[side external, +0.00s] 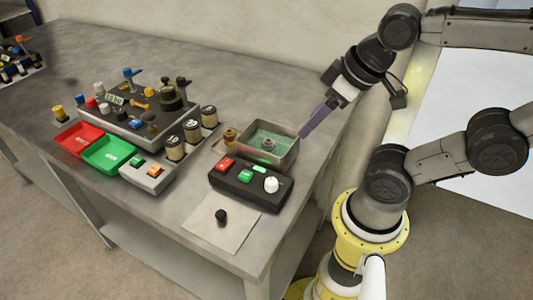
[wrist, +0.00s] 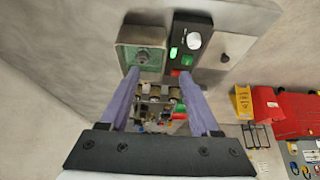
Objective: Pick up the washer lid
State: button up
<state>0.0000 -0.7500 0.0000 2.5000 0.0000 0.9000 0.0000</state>
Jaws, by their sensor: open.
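A grey square box with a green inside (side external: 285,158), which looks like the washer, stands near the table's right edge. A dark round knob (side external: 268,145) sits at the middle of the green surface. I take this to be the washer lid, but its edges are hard to make out. The knob also shows in the wrist view (wrist: 143,58), at the upper left. My gripper (side external: 303,134) has purple fingers and is above the box's right side, tilted down toward it. In the wrist view my gripper (wrist: 160,73) is open, with nothing between the fingertips, and the left fingertip overlaps the box's near edge.
A black control box (side external: 245,190) with red and green buttons and a white knob stands beside the washer. A pale sheet (side external: 235,235) holds a small black knob (side external: 221,217). Red (side external: 78,138) and green (side external: 108,153) trays and a cluttered panel (side external: 135,120) stand left.

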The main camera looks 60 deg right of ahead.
notch_tip(320, 180, up, 3)
jog(key=w+a+n, duration=0.1)
jog(key=w+n, duration=0.2)
jog(key=n, duration=0.3)
jog(key=n+g, duration=0.6)
jog(key=n, duration=0.6)
send_over(220, 213)
jog(key=f, duration=1.2)
jog(key=shift+s, duration=0.25)
jog(key=shift+w+f, duration=0.2)
jog(key=shift+f, duration=2.85)
grip_shut()
